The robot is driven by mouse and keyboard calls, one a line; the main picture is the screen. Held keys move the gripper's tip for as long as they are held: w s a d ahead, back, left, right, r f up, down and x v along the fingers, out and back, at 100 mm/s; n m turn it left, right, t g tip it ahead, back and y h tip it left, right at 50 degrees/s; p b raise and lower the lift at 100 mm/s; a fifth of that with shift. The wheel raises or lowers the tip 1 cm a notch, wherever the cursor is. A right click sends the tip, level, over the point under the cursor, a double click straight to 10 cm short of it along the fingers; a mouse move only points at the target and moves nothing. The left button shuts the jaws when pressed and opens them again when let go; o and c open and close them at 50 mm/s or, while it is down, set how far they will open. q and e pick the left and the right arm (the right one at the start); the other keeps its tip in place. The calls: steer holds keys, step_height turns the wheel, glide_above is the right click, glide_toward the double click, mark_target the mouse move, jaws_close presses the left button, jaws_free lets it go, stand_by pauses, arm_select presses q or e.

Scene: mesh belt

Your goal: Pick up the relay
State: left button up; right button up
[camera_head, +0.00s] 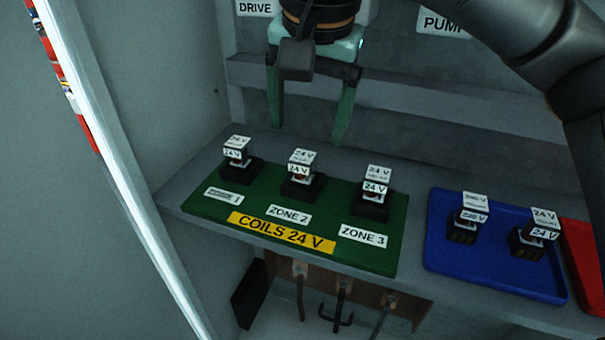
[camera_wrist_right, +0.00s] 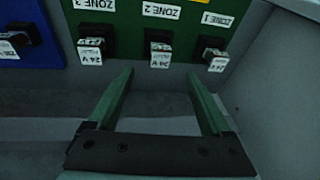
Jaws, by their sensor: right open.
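Three small dark relays with white 24 V labels stand in a row on a green board (camera_head: 300,249) marked COILS 24 V: one at ZONE 1 (camera_head: 238,165), one at ZONE 2 (camera_head: 301,183), one at ZONE 3 (camera_head: 373,202). Two more relays stand on a blue tray (camera_head: 490,277): the right one (camera_head: 533,240) reads 24 V, the left one (camera_head: 466,225) has a label I cannot read surely. My right gripper (camera_head: 308,134) is open and empty behind and above the green board. In the wrist view its fingers (camera_wrist_right: 160,74) point toward the ZONE 2 relay (camera_wrist_right: 160,50), apart from it. My left gripper is not in view.
A red tray (camera_head: 585,255) shows at the right edge. A grey back wall with a ledge (camera_head: 400,100) stands behind the shelf. A white post (camera_head: 125,170) runs down the left. Dark hooks (camera_head: 340,310) hang below the shelf front.

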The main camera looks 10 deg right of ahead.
mark_target(304, 157)
steer(key=b+x, duration=0.1)
steer(key=x, duration=0.5)
steer(key=shift+s+f, duration=0.15)
steer(key=shift+f, duration=0.1)
jaws_close()
stand_by(0.5)
